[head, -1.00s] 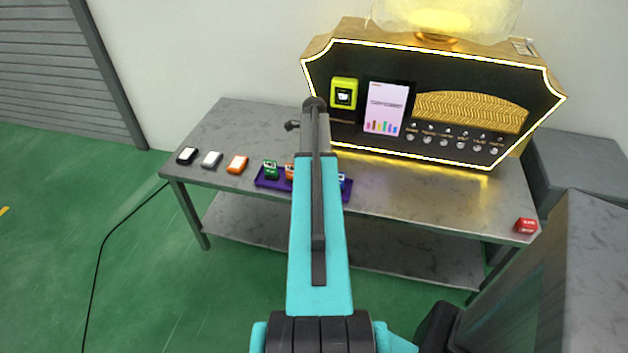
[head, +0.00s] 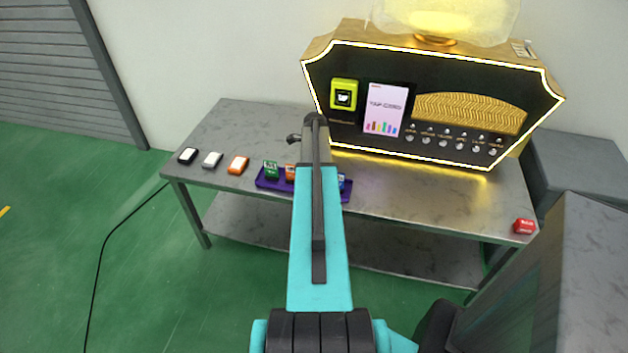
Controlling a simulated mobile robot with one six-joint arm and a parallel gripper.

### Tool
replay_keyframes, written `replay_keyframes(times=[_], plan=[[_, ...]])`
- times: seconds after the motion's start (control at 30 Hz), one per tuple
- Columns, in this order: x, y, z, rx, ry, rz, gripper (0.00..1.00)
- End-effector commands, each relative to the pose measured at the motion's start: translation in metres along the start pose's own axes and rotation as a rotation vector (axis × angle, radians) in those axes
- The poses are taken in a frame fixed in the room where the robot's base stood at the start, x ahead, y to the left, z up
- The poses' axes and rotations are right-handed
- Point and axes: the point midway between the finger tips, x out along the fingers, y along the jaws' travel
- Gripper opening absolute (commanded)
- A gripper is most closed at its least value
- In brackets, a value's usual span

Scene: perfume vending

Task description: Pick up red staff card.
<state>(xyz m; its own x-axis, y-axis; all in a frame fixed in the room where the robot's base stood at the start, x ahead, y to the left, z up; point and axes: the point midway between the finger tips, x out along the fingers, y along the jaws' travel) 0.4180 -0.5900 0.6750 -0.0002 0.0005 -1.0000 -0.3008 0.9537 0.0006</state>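A small red item (head: 524,226) with white marks lies at the right front corner of the table; I cannot tell for sure whether it is the staff card. A purple tray (head: 268,184) near the table's front edge holds a green card (head: 271,168), an orange card (head: 290,172) and a blue one (head: 341,181). My arm hides the middle of the tray, so a card there could be out of sight. My gripper (head: 294,138) is mostly hidden behind my arm; only a dark tip shows, above the table behind the tray, far left of the red item.
A black (head: 188,156), a white (head: 212,159) and an orange item (head: 238,165) lie at the table's left. The vending machine (head: 440,100), with a yellow-green card reader (head: 344,94) and a screen (head: 384,108), stands at the back. The table (head: 440,195) is clear between tray and red item.

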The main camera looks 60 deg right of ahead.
Motion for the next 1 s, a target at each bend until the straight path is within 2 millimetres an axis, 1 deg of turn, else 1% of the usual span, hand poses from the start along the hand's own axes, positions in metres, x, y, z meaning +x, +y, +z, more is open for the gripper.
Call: replay_keyframes(times=[0.13, 0.6, 0.67, 0.7, 0.77, 0.8, 1.0], plan=[[0.0031, -0.0002, 0.0001, 0.000, 0.000, -0.001, 0.28], [0.0029, 0.0000, 0.0003, 0.000, 0.000, -0.001, 0.28], [0.0029, 0.0000, 0.0003, 0.000, 0.000, -0.001, 0.20], [0.0029, 0.0000, 0.0003, 0.000, 0.000, -0.001, 0.13], [0.0029, 0.0001, 0.0004, 0.000, 0.000, -0.001, 0.03], [0.0029, 0.0001, 0.0004, 0.000, 0.000, -0.001, 0.00], [0.0028, 0.0001, 0.0005, 0.000, 0.000, -0.001, 0.00]])
